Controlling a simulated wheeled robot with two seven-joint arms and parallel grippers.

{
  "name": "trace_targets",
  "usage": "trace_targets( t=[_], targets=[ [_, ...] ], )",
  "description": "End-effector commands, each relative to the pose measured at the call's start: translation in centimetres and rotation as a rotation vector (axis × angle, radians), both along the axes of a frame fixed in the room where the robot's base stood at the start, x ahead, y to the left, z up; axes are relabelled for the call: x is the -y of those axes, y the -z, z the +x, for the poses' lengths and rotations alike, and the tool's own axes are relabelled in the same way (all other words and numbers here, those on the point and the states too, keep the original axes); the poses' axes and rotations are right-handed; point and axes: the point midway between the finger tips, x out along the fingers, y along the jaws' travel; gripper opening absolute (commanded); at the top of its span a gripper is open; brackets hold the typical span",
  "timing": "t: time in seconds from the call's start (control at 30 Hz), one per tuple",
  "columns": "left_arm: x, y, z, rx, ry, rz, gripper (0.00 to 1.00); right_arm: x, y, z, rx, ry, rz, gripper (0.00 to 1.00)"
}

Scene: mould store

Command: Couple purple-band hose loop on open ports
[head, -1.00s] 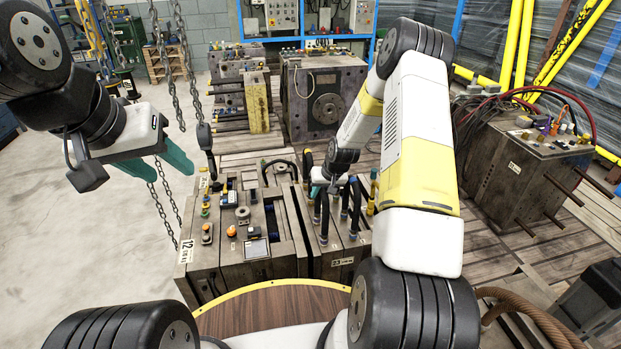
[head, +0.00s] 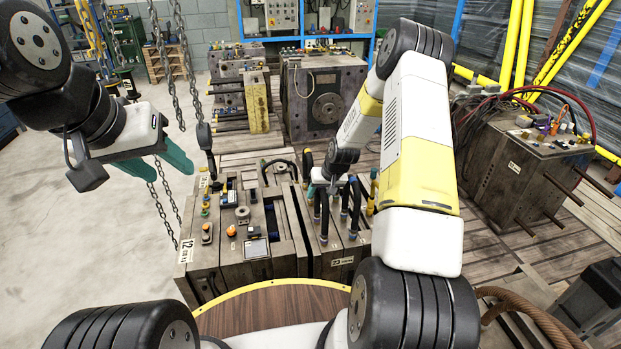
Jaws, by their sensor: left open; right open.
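Several black hose loops stand on the near mould (head: 336,261). One dark hose (head: 324,218) is upright at its front left, and others beside it carry blue-looking bands. I cannot make out a purple band or the open ports at this size. My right gripper (head: 318,190) is down among the tops of these hoses, pointing left and down. It is open, its fingertips are small and partly hidden, and I cannot tell whether it touches a hose. My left gripper (head: 160,165) is open and empty, in the air left of the moulds, with teal fingers apart.
A mould half marked 12 (head: 230,273) with small fittings on top stands left of the hoses. Chains (head: 171,70) hang near my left gripper. Another mould (head: 520,170) with red and black hoses stands at right. Bare floor (head: 110,230) lies at left.

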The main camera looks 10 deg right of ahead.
Motion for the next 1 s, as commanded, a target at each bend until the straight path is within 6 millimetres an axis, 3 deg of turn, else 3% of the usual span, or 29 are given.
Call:
trace_targets(
  t=[0.53,1.0],
  targets=[
    [0.0,0.0,0.0,0.000,0.000,0.000,0.49,1.3,-6.6,-2.7,0.003,0.002,0.000,0.49],
    [0.0,0.0,0.0,0.000,0.000,0.000,0.49,1.4,-7.7,-3.0,0.003,-0.002,-0.004,0.49]
  ],
)
